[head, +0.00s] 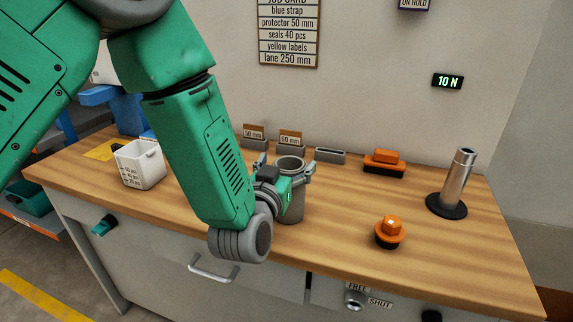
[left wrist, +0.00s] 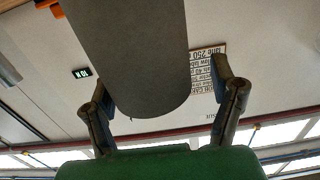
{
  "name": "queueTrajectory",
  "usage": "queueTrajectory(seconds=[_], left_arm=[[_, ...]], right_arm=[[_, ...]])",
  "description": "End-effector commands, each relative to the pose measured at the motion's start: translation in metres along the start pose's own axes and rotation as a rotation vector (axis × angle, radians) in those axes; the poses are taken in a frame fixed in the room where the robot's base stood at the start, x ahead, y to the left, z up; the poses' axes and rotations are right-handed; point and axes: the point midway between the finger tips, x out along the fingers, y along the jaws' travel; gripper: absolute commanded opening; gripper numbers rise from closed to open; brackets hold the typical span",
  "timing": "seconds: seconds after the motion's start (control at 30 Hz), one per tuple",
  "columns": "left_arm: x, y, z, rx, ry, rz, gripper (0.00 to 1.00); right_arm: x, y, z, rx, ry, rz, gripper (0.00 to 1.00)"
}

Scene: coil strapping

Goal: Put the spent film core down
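The spent film core (head: 291,207) is a grey hollow cylinder, upright near the front of the wooden bench (head: 340,235). Its base appears to be on the bench top. My left gripper (head: 287,174) is around its upper part, with one finger on each side. In the left wrist view the core (left wrist: 135,60) lies between the fingers (left wrist: 165,85), and a gap shows between it and the right-hand finger. The gripper looks open. My forearm and wrist stand beside the core. My right gripper is not in view.
A white basket (head: 140,164) is at the left. An orange-topped black block (head: 384,161), an orange knob (head: 389,231) and a metal post on a black disc (head: 457,180) are to the right. Small labelled holders (head: 290,143) line the back. Bare bench lies between core and knob.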

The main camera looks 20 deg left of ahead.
Motion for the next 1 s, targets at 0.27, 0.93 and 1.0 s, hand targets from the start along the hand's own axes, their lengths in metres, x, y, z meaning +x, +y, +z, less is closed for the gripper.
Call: queueTrajectory(seconds=[0.27,0.93,1.0], left_arm=[[-0.012,0.002,-0.002,0.002,-0.002,0.003,0.79],[-0.119,0.001,-0.002,0.001,-0.001,0.002,0.79],[-0.120,0.001,-0.002,0.001,-0.001,0.002,0.79]], right_arm=[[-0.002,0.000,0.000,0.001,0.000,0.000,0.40],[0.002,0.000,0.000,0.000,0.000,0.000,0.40],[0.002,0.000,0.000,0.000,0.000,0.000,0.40]])
